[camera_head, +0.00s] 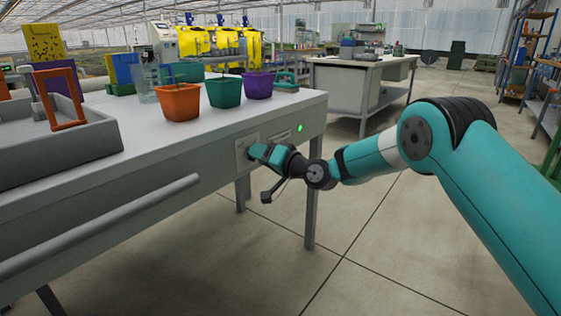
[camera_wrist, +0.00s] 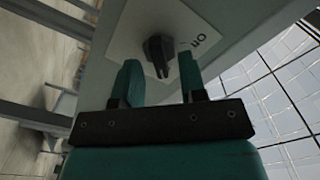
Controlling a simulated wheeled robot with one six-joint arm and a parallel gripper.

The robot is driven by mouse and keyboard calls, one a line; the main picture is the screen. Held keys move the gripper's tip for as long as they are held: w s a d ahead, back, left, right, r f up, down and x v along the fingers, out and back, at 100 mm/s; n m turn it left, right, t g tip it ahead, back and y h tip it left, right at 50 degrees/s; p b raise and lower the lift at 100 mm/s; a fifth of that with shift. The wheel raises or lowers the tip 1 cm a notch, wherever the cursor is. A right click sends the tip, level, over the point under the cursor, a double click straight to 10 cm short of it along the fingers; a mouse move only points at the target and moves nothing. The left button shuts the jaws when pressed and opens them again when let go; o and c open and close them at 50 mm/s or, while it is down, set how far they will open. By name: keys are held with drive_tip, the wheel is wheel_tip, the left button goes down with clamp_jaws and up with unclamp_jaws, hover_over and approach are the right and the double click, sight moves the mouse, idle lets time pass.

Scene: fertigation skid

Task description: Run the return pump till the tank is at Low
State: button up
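A dark rotary knob (camera_wrist: 158,50) sits on a pale switch plate (camera_wrist: 122,42) on the bench's side. In the head view the plate (camera_head: 241,152) is partly covered by my gripper (camera_head: 257,152). My gripper (camera_wrist: 158,68) is open, with one teal finger on each side of the knob; I cannot tell whether either touches it. A green light (camera_head: 300,128) glows on the bench front, right of the plate. I cannot make out a tank or level marking.
The bench (camera_head: 200,152) carries an orange pot (camera_head: 177,102), a teal pot (camera_head: 223,92), a purple pot (camera_head: 259,85) and a grey basin (camera_head: 60,150) at left. A grey rail (camera_head: 100,226) runs along its front. Another table (camera_head: 345,85) stands behind. The floor at centre is clear.

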drive_tip(key=p+v, duration=0.1)
drive_tip(key=v, duration=1.6)
drive_tip(key=shift+s, duration=0.1)
drive_tip(key=s+a+r+n+g+h, duration=0.1)
drive_tip(key=s+a+r+n+g, duration=0.1)
drive_tip(key=s+r+n+g, duration=0.3)
drive_tip(key=s+a+r+n+g+h, duration=0.1)
drive_tip(key=s+a+g, duration=0.15)
drive_tip(key=s, duration=0.55)
drive_tip(key=s+d+g+h, duration=0.2)
drive_tip(key=s+d+h, duration=0.25)
drive_tip(key=s, duration=0.65)
drive_tip(key=s+d+g+h, duration=0.2)
drive_tip(key=s+d+h, duration=0.3)
drive_tip(key=s, duration=0.6)
wheel_tip(320, 180, up, 35)
drive_tip(key=y+p, duration=0.1)
drive_tip(key=p, duration=3.4)
drive_tip(key=shift+d, duration=0.45)
drive_tip(key=shift+a+t+y, duration=0.1)
drive_tip(key=shift+t+y, duration=0.15)
